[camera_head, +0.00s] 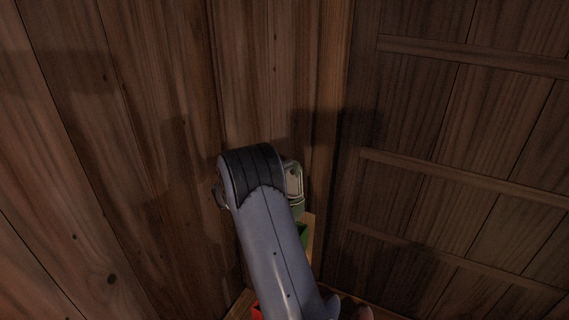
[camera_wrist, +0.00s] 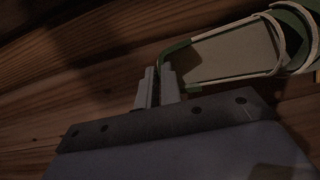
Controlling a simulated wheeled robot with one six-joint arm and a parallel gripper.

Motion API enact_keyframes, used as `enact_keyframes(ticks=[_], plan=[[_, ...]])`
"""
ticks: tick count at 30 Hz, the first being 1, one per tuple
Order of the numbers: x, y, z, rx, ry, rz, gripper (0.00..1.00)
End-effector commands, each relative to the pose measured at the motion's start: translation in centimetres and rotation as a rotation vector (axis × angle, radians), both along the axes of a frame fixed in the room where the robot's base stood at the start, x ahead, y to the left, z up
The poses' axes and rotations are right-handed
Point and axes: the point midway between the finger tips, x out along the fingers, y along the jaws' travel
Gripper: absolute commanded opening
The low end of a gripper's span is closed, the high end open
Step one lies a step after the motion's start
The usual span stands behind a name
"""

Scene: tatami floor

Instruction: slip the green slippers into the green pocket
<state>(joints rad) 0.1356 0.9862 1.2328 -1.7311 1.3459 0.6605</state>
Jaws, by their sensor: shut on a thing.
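The green slippers (camera_head: 295,180) show just right of my arm's end in the head view, partly hidden by it. In the wrist view the slippers (camera_wrist: 232,55) have a beige sole with a green edge and pale trim, and run out of the frame at the upper right. My gripper (camera_wrist: 157,82) is shut on their near green edge. The green pocket (camera_head: 302,235) shows as a small green patch below the slippers in the head view. My arm hides most of it. The slippers appear above the pocket and apart from it.
A red patch (camera_head: 256,311), perhaps another pocket, shows left of my arm at the bottom, by a light wooden edge (camera_head: 240,304). Dark plank walls (camera_head: 150,150) meet in a corner behind my arm. A ribbed wooden panel (camera_head: 460,130) stands at the right.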

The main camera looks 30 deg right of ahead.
Motion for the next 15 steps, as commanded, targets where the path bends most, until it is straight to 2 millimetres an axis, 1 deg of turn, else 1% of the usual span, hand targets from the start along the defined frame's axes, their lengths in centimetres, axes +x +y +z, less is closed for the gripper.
enact_keyframes(ticks=[15], plan=[[0.0, 0.0, -3.2, 0.000, 0.002, -0.001, 0.00]])
